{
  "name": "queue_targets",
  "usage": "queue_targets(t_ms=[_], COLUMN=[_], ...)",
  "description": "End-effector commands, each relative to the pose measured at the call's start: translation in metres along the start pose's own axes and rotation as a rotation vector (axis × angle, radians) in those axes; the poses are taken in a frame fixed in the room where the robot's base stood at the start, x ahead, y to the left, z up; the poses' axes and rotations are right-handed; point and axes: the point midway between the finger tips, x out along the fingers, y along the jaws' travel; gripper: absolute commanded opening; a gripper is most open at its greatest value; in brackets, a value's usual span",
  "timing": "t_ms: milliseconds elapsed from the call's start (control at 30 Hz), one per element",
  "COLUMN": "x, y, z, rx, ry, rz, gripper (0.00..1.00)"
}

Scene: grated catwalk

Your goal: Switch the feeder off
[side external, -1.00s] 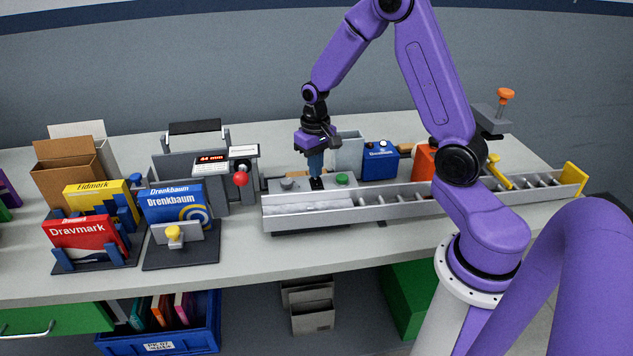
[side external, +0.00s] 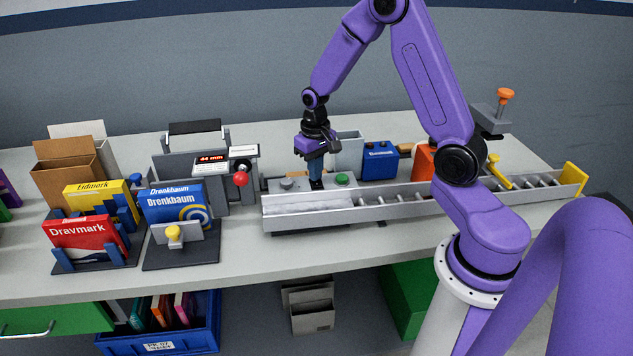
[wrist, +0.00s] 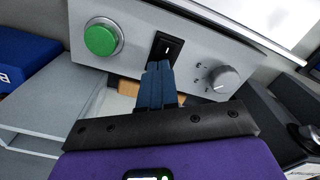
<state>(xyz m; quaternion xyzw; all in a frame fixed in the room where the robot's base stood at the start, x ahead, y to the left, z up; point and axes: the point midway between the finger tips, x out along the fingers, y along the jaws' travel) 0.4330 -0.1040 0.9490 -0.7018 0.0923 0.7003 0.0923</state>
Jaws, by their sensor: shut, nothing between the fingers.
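The feeder (side external: 310,212) is a long metal trough on the bench with a grey control box (side external: 302,186) behind its left end. In the wrist view the control panel (wrist: 144,30) carries a green button (wrist: 102,37), a black rocker switch (wrist: 167,47) marked with a white line, and a grey knob (wrist: 222,80). My gripper (wrist: 158,68) is shut and empty, its blue fingertips at the lower edge of the rocker. I cannot tell whether they touch it. In the side view my gripper (side external: 316,186) points down at the box, between the knob and the green button.
A metering machine with a red ball lever (side external: 241,179) and red display stands to the left. Cartons, including a blue Drenkbaum box (side external: 172,204), stand further left. A blue box (side external: 380,160) and an orange object (side external: 425,160) stand behind the trough.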

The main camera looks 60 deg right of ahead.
Motion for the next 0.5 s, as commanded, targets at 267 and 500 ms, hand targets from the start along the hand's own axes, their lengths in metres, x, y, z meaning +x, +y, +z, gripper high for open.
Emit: queue_targets(t_ms=[267,500], x=[-0.014,-0.030], y=[0.000,0.000], z=[0.000,0.000], rx=[0.000,0.000], ry=[0.000,0.000], rz=[0.000,0.000], gripper=[0.00,0.00])
